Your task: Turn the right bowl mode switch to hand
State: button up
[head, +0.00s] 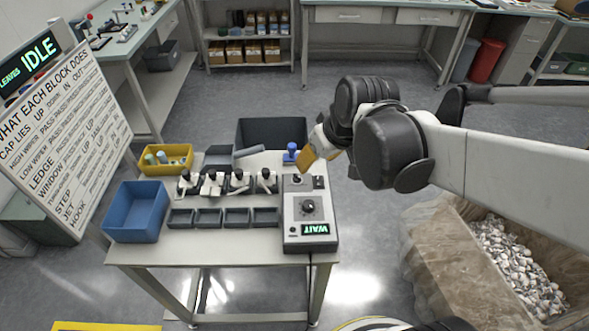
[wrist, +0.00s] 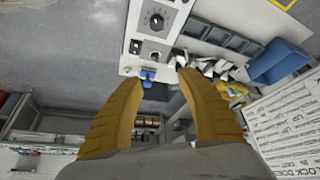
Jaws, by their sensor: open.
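A grey control box (head: 292,237) stands at the right end of the table, with a large round dial (head: 308,206), a small knob (head: 297,179) and a lit WAIT display (head: 315,229). The wrist view also shows the dial (wrist: 157,20) and the small knob (wrist: 154,56). No label for a bowl mode switch is readable, so I cannot tell which control it is. My gripper (head: 309,159) is open and empty near the far end of the box. Its two yellow fingers (wrist: 162,78) are apart in the wrist view, touching no control that I can see.
A blue-topped part (head: 291,151) stands just behind the box, close to my fingers. Several small black-and-white fixtures (head: 239,181) and grey trays (head: 237,217) lie left of the box. A blue bin (head: 136,211) and a yellow bin (head: 178,152) are farther left.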

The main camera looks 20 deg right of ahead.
aim_at(297, 176)
jog(key=w+f+n+b, duration=0.1)
jog(key=w+f, duration=0.3)
jog(key=f, duration=0.2)
jog(key=w+f+n+g+b, duration=0.1)
jog(key=w+f, duration=0.3)
jog(key=f, duration=0.3)
jog(key=w+f+n+y+b, duration=0.1)
jog(key=w+f, duration=0.3)
jog(key=f, duration=0.2)
jog(key=shift+w+a+f+g+b, duration=0.2)
jog(key=shift+w+g+b, duration=0.1)
jog(key=shift+b, duration=0.1)
grip_shut()
